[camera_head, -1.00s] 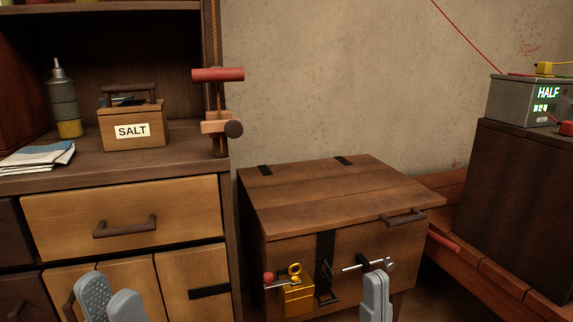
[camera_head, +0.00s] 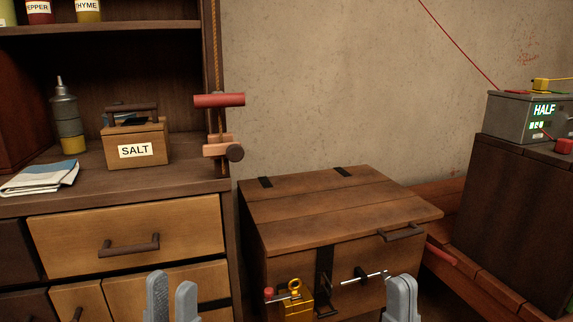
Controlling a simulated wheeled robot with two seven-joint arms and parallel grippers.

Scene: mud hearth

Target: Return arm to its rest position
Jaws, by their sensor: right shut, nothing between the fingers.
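My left gripper (camera_head: 172,296) is at the bottom of the head view, in front of the cabinet's lower fronts. Its two grey fingers stand apart with nothing between them. My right gripper (camera_head: 401,298) is at the bottom right of centre, in front of the wooden chest (camera_head: 330,212). Its fingers are together and hold nothing. It appears close to the right end of a metal pin (camera_head: 362,275) on the chest front; I cannot tell if they touch. Both arms behind the grippers are out of frame.
The chest lid is down, and a yellow padlock (camera_head: 295,299) is at its front. The cabinet (camera_head: 125,235) on the left holds a SALT box (camera_head: 137,146), a bottle (camera_head: 66,118) and folded paper (camera_head: 40,178). A grey HALF box (camera_head: 522,118) stands on a dark block at right.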

